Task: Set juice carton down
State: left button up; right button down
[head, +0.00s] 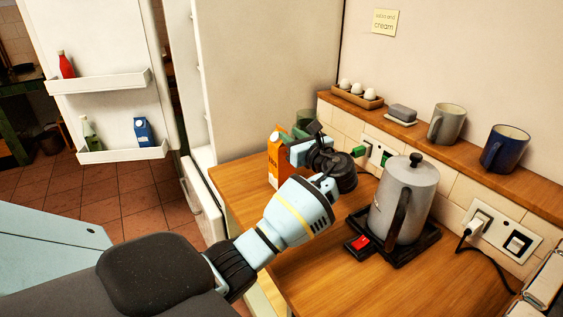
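The orange juice carton (273,164) is upright at the back left of the wooden counter, near the fridge. Its right side is hidden behind my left gripper (297,146), which reaches in from the lower left. The gripper is right against the carton in the picture. Its fingers are partly hidden and overlap green parts by the carton's top, so I cannot tell whether they grip it or stand open beside it. The carton's base looks close to the counter top; contact is not clear. My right gripper is not in view.
A grey kettle (407,196) stands on a dark base right of my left gripper. Mugs (447,123) and an egg tray (357,98) line the ledge. The open fridge door (100,40) is at left. The counter's front is clear.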

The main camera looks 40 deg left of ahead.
aim_at(282, 129)
pick_arm(q)
jog(key=shift+x, duration=3)
jog(key=shift+w+f, duration=0.1)
jog(key=shift+f, duration=0.05)
grip_shut()
jog(key=shift+d, duration=0.1)
jog(key=shift+f, duration=0.2)
jog(key=shift+r, duration=0.15)
